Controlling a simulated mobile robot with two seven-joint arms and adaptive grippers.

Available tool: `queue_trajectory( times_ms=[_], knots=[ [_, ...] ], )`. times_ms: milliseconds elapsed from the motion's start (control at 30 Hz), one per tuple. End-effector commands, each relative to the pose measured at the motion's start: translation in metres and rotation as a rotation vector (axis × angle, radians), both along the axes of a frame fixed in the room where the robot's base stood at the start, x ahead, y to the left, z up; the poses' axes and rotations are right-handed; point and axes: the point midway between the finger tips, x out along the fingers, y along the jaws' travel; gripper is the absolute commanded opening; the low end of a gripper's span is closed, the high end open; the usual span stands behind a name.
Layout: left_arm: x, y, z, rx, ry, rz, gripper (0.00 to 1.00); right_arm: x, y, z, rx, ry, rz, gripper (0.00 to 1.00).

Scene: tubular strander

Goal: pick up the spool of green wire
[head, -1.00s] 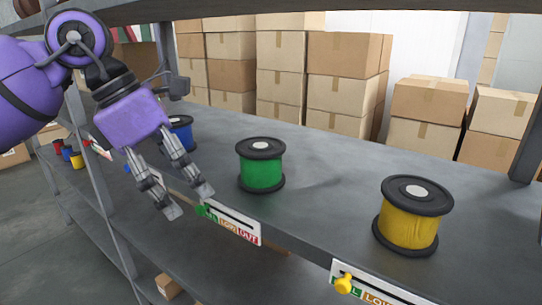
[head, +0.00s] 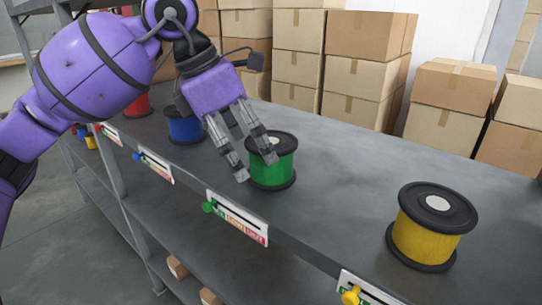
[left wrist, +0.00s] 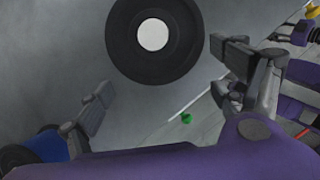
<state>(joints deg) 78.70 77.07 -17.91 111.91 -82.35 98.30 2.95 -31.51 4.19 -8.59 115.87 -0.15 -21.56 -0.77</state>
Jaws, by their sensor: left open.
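The spool of green wire (head: 285,170) stands upright on the grey shelf in the head view, with black flanges and a pale centre on top. My left gripper (head: 256,168) is open, its fingers angled down in front of the spool and covering part of its left side. In the left wrist view the spool's round black top (left wrist: 153,38) lies beyond and between the open fingers (left wrist: 168,85), with clear space showing around it. Whether a finger touches the spool I cannot tell. My right gripper cannot be made out.
A blue spool (head: 184,128) and a red spool (head: 136,104) stand to the left, a yellow spool (head: 425,240) to the right. A green knob (head: 208,207) sits on the label at the shelf's front edge. Cardboard boxes (head: 365,60) are stacked behind.

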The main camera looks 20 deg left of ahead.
Motion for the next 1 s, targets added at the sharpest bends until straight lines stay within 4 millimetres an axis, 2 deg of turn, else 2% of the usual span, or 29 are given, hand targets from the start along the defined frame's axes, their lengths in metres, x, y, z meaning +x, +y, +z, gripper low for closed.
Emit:
queue_trajectory(
  times_ms=[233,300,400,700,767,1000],
  knots=[
    [0.024,-0.033,0.003,-0.003,-0.003,-0.005,0.88,0.003,0.001,0.008,0.004,-0.008,-0.001,0.40],
    [0.026,-0.034,-0.011,0.001,0.003,-0.001,0.88,0.002,0.001,0.006,0.004,-0.005,-0.001,0.40],
    [0.029,-0.038,-0.023,0.000,0.002,-0.002,0.88,0.002,0.000,0.006,0.002,-0.005,0.001,0.40],
    [0.031,-0.039,-0.028,0.000,-0.001,-0.002,0.88,0.001,0.000,0.006,0.002,-0.004,0.000,0.40],
    [0.031,-0.039,-0.028,0.000,-0.001,-0.002,0.83,0.001,0.000,0.007,0.002,-0.004,0.000,0.40],
    [0.030,-0.039,-0.028,0.000,0.000,-0.001,0.52,0.002,0.000,0.008,0.002,-0.006,0.000,0.40]
  ],
)
